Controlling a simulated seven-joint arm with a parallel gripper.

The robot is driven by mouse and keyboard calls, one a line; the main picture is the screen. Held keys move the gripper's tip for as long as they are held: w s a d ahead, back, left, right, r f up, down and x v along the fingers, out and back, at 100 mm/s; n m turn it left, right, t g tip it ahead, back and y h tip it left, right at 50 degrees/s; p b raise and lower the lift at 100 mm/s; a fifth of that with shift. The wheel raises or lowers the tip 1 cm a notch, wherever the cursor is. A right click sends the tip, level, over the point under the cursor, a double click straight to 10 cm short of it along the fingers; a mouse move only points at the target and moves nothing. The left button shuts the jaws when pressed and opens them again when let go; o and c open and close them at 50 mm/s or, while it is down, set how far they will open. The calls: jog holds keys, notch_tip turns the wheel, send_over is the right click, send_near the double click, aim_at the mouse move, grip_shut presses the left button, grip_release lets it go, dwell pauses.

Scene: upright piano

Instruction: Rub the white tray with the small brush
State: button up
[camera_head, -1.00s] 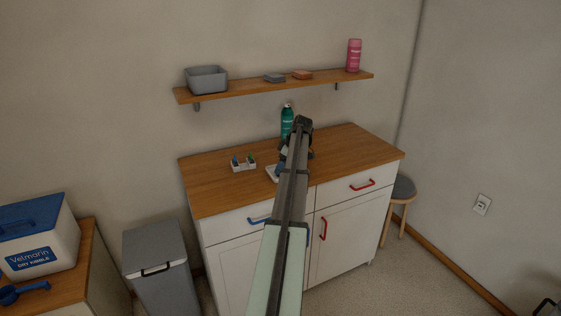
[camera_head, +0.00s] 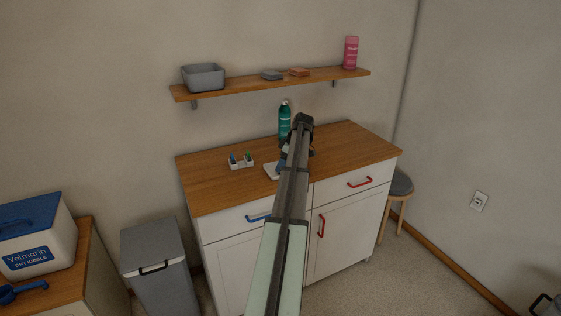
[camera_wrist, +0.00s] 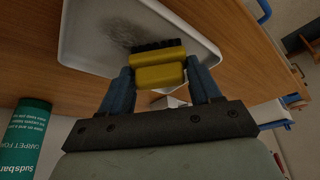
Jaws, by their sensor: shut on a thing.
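The white tray (camera_wrist: 80,45) lies on the wooden cabinet top, with a dark grey smudge (camera_wrist: 122,32) on its surface in the wrist view. In the head view the tray (camera_head: 271,170) is mostly hidden behind my arm. The small brush (camera_wrist: 160,70) has a yellow body and black bristles. My gripper (camera_wrist: 160,80) is shut on the brush, with a blue finger on each side. The bristles are over the tray beside the smudge; I cannot tell whether they touch it.
A green bottle (camera_head: 285,120) stands behind the tray near the wall. A small white holder (camera_head: 241,162) with several items stands to the left. A shelf (camera_head: 270,86) above bears a grey bin (camera_head: 203,76), sponges and a pink can (camera_head: 350,52). The cabinet top's right part is clear.

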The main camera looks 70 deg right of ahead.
jog(key=shift+s+a, duration=0.4)
jog(key=w+d, duration=0.2)
jog(key=d, duration=0.1)
jog(key=shift+w+d, duration=0.15)
jog(key=shift+w, duration=0.2)
jog(key=shift+s+d, duration=0.25)
jog(key=shift+s, duration=0.15)
jog(key=shift+s+a, duration=1.3)
jog(key=shift+a, duration=0.15)
jog(key=w+d, duration=0.2)
jog(key=d, duration=0.1)
jog(key=shift+w, duration=0.3)
jog(key=shift+s+d, duration=0.3)
jog(key=shift+s, duration=0.35)
jog(key=shift+s+a, duration=1)
jog(key=shift+a, duration=0.3)
jog(key=shift+w+d, duration=1.1)
jog(key=shift+d, duration=0.3)
jog(key=shift+s+d, duration=0.15)
jog(key=shift+d, duration=0.05)
jog(key=shift+s+a, duration=0.25)
jog(key=shift+s, duration=0.3)
jog(key=shift+s+a, duration=0.95)
jog(key=shift+a, duration=0.05)
jog(key=w+d, duration=0.2)
jog(key=shift+w+d, duration=0.2)
jog(key=shift+d, duration=0.2)
jog(key=shift+w+r, duration=0.1)
jog(key=shift+r, duration=0.05)
notch_tip(320, 180, up, 8)
